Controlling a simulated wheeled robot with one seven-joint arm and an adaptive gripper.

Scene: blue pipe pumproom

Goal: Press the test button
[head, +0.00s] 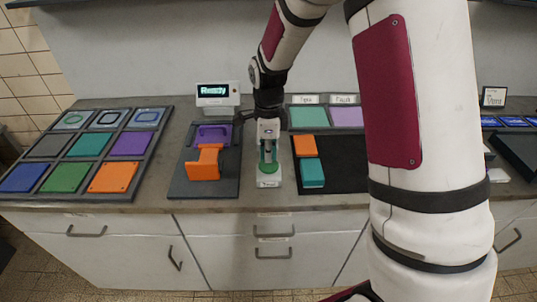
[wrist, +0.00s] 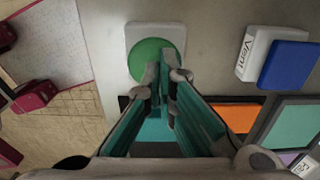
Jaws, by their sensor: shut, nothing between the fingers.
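The test button is a round green button on a white base; it shows in the head view (head: 268,170) at the front middle of the counter, with a small label on the base front. In the wrist view the green button (wrist: 150,58) is at the top middle. My gripper (head: 267,157) is shut and empty, pointing down over the base. In the wrist view its fingertips (wrist: 167,75) overlap the lower right edge of the green disc. I cannot tell whether they touch it.
A display reading "Ready" (head: 213,91) stands behind a dark tray (head: 178,187) with an orange part (head: 204,163). A panel of coloured tiles (head: 85,143) lies at left. A blue button labelled "Vent" (wrist: 288,66) is at right in the wrist view. My arm hides the counter's right part.

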